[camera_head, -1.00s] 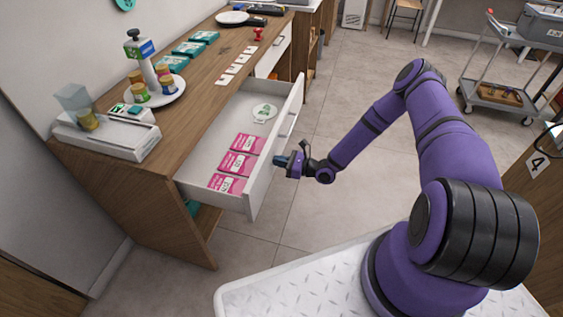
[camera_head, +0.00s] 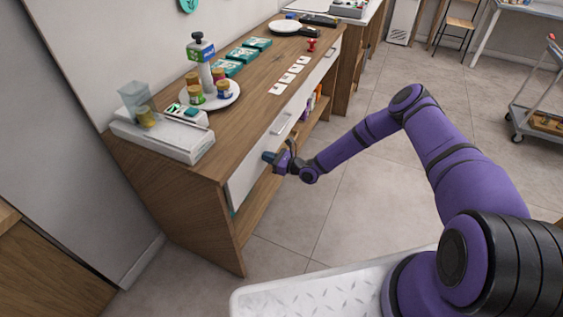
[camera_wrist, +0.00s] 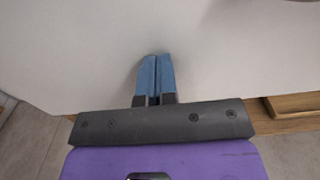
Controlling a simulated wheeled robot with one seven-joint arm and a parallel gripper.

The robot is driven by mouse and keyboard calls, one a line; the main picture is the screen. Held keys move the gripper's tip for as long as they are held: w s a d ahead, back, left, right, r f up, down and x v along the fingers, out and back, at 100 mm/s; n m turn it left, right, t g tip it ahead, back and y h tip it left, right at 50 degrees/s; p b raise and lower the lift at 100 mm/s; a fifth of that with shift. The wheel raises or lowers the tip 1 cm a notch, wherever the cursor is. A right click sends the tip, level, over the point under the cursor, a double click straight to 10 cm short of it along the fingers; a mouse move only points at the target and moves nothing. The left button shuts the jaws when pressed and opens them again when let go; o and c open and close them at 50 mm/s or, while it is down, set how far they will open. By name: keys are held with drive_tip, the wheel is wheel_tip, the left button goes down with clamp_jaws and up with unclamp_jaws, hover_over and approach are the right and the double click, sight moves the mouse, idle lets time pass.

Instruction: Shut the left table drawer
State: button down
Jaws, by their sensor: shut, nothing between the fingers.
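The left table drawer (camera_head: 250,172) has a white front with a light handle (camera_head: 281,123), and it sits flush or nearly flush with the wooden table (camera_head: 241,106). Its inside is hidden. My gripper (camera_head: 268,156) is shut and empty, with its blue fingertips at the drawer front, below and left of the handle. In the wrist view the two blue fingers (camera_wrist: 155,78) are together and point at the white drawer front (camera_wrist: 75,45). They look to be touching it or very close.
On the tabletop are a white device (camera_head: 165,133), a plate with small jars (camera_head: 211,101), teal boxes (camera_head: 240,55) and white cards (camera_head: 287,78). A cart (camera_head: 540,110) stands at the far right. The floor right of the table is clear.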

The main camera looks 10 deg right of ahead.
drive_tip(key=shift+x, duration=1.15)
drive_tip(key=shift+r, duration=0.1)
drive_tip(key=shift+w+a+r, duration=0.1)
drive_tip(key=shift+a+r, duration=0.05)
